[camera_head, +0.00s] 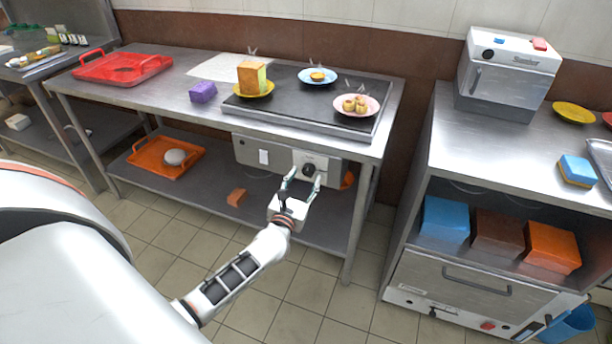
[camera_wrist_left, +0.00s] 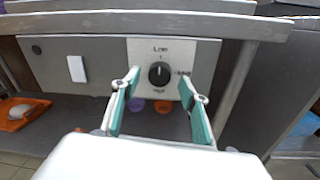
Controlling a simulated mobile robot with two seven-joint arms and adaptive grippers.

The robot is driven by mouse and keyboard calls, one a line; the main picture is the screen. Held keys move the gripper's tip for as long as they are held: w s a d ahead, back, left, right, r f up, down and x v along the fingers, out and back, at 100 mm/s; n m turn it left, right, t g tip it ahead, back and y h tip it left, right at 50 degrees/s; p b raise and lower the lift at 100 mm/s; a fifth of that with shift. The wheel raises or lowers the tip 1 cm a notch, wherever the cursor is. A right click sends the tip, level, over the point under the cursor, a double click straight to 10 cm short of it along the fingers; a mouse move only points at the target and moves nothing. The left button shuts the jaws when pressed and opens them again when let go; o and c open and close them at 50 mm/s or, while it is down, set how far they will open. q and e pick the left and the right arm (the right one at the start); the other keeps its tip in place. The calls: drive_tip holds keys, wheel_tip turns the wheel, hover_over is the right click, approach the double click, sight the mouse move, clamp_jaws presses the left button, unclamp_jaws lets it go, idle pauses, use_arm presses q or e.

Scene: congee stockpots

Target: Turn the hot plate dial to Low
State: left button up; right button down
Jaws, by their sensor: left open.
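The hot plate dial (camera_wrist_left: 159,73) is a round black knob on a pale square plate (camera_wrist_left: 188,50), on the front panel under the steel table. In the left wrist view "Low" is printed above the dial, with other labels to its right and below. I cannot tell surely where its pointer stands. In the head view the dial (camera_head: 308,169) shows between the fingertips. My left gripper (camera_head: 305,176) is open in front of it, one teal finger on each side; in the left wrist view the gripper (camera_wrist_left: 159,84) appears not to touch it. My right gripper is out of view.
The dark hot plate (camera_head: 300,108) above carries a yellow plate (camera_head: 268,91), a blue plate (camera_head: 305,76) and a pink plate (camera_head: 369,111) with food. A white switch (camera_wrist_left: 76,69) sits left of the dial. The lower shelf (camera_head: 205,189) holds an orange tray (camera_head: 135,158).

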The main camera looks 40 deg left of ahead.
use_arm(q)
drive_tip(key=v, duration=1)
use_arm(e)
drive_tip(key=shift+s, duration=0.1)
